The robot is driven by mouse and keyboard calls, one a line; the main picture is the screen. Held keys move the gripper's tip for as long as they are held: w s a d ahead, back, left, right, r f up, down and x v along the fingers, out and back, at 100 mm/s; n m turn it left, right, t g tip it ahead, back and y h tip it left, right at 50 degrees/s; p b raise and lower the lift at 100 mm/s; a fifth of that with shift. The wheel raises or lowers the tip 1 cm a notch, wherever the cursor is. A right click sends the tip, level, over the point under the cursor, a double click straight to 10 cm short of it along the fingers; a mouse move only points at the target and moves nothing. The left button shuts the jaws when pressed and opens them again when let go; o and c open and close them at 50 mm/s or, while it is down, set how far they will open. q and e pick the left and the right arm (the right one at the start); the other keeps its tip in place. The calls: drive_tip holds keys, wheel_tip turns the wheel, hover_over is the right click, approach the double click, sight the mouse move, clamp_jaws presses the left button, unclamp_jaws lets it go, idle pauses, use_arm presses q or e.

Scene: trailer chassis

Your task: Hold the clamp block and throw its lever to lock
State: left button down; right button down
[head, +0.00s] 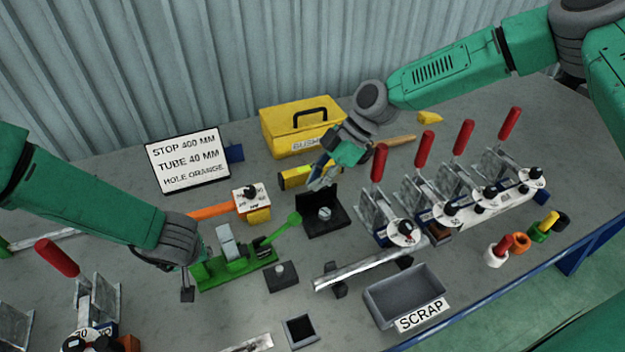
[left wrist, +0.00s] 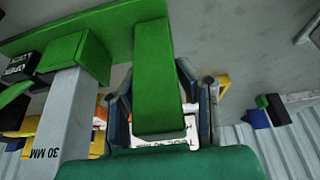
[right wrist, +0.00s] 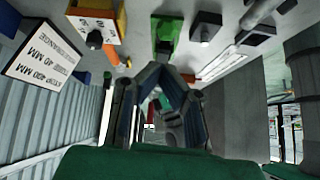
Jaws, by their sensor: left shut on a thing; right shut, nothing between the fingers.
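The green clamp block (head: 235,268) sits on the bench in the head view, with a grey tube piece (head: 226,242) standing in it. Its green lever (head: 280,232) slants up to the right and ends in a round knob. My left gripper (head: 187,285) is at the block's left end; in the left wrist view its fingers are shut around a green bar of the block (left wrist: 158,80). My right gripper (head: 318,178) is shut and empty, above the bench, up and right of the lever knob and apart from it. In the right wrist view green clamp parts (right wrist: 165,35) show beyond the fingers.
A black bracket (head: 323,222) stands right of the lever. A yellow toolbox (head: 290,125) and a sign (head: 188,160) are behind. A row of red-handled clamps (head: 425,150) stands to the right. A scrap tray (head: 405,295) and a metal tube (head: 365,268) lie in front.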

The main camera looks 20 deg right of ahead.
drive_tip(key=shift+a+r, duration=0.1)
use_arm(q)
drive_tip(key=shift+a, duration=0.1)
use_arm(e)
drive_tip(key=w+a+r+n+g+h, duration=0.1)
drive_tip(key=w+a+r+g+h, duration=0.15)
drive_tip(key=a+r, duration=0.3)
use_arm(q)
drive_tip(key=shift+d, duration=0.2)
use_arm(e)
drive_tip(key=h, duration=0.2)
hover_over(291, 214)
drive_tip(key=a, duration=0.2)
wheel_tip(291, 214, down, 8)
use_arm(q)
drive_tip(key=shift+a, duration=0.15)
use_arm(e)
drive_tip(key=shift+w+d+f+t+y, duration=0.1)
drive_tip(key=shift+d+f+t+y, duration=0.15)
drive_tip(key=shift+f, duration=0.35)
drive_tip(key=shift+d+f+t, duration=0.1)
drive_tip(key=shift+d+f, duration=0.25)
drive_tip(key=shift+f, duration=0.2)
drive_tip(key=shift+d+f, duration=0.35)
drive_tip(key=shift+f, duration=0.3)
drive_tip(key=shift+d, duration=0.1)
